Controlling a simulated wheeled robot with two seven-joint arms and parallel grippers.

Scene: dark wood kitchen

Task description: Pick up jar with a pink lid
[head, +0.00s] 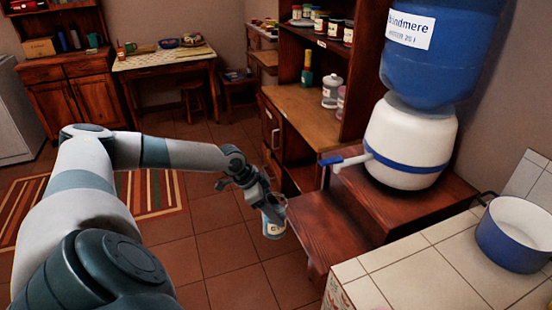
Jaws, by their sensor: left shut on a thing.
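My left arm reaches in from the left, and its gripper (271,203) points down, shut on a small pale jar (274,229) with a light label. The jar hangs upright above the tiled floor, just left of the low wooden step. The gripper covers the jar's top, so I cannot tell its lid colour. My right gripper is not in view.
The blue water bottle on a white dispenser (410,150) stands on a wooden stand (440,200) at the right. A blue pot (515,236) sits on the tiled counter (430,275). A wooden shelf unit (305,118) holds several jars and a bottle. Floor at left is open.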

